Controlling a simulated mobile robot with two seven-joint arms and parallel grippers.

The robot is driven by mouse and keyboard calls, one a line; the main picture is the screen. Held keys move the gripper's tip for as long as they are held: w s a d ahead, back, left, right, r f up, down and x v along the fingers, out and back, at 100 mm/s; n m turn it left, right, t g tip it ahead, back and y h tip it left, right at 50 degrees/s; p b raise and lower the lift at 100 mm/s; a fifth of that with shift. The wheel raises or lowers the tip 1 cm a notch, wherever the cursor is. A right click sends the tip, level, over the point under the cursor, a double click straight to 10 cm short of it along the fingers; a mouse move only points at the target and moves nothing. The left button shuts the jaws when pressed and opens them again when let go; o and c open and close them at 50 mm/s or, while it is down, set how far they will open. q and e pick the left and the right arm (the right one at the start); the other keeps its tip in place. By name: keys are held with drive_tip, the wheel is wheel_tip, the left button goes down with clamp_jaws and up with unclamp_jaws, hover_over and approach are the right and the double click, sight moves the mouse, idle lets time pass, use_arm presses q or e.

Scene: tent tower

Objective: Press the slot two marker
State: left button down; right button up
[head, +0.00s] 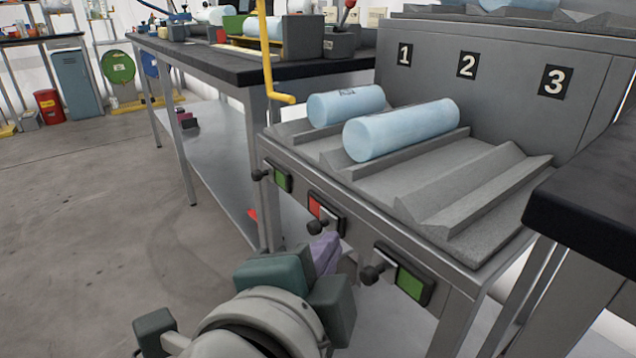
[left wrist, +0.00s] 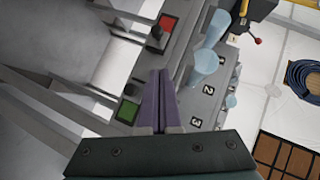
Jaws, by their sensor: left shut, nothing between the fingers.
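The slot two marker (head: 324,211) is the middle panel on the front of the grey rack (head: 470,200). It shows red, with a dark knob (head: 317,227) beside it. In the left wrist view the red marker (left wrist: 168,23) lies beyond the fingertips. My left gripper (head: 326,250), with purple fingers, is shut and empty just below the middle marker in the head view. Its closed fingers (left wrist: 159,82) also show in the left wrist view, apart from the red marker. Whether they touch the rack front cannot be told. My right gripper is not in view.
Green markers sit left (head: 282,178) and right (head: 410,283) of the red one, each with a knob. Two pale blue cylinders (head: 400,130) (head: 345,105) lie on the rack; the third slot is bare. A black-topped table (head: 590,205) edges the right side.

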sight(325, 224)
use_arm(q)
drive_tip(key=w, duration=0.1)
drive_tip(key=w+f+b, duration=0.1)
drive_tip(key=w, duration=0.1)
drive_tip(key=w+f, duration=0.1)
drive_tip(key=shift+w+a+f+b, duration=0.25)
drive_tip(key=shift+w+a+b, duration=0.1)
drive_tip(key=shift+b, duration=0.05)
drive_tip(key=shift+w+a+f, duration=0.1)
drive_tip(key=shift+w+a, duration=0.1)
drive_tip(key=shift+w, duration=0.1)
drive_tip(key=w+a, duration=0.2)
drive_tip(key=w, duration=0.1)
drive_tip(key=shift+a, duration=0.15)
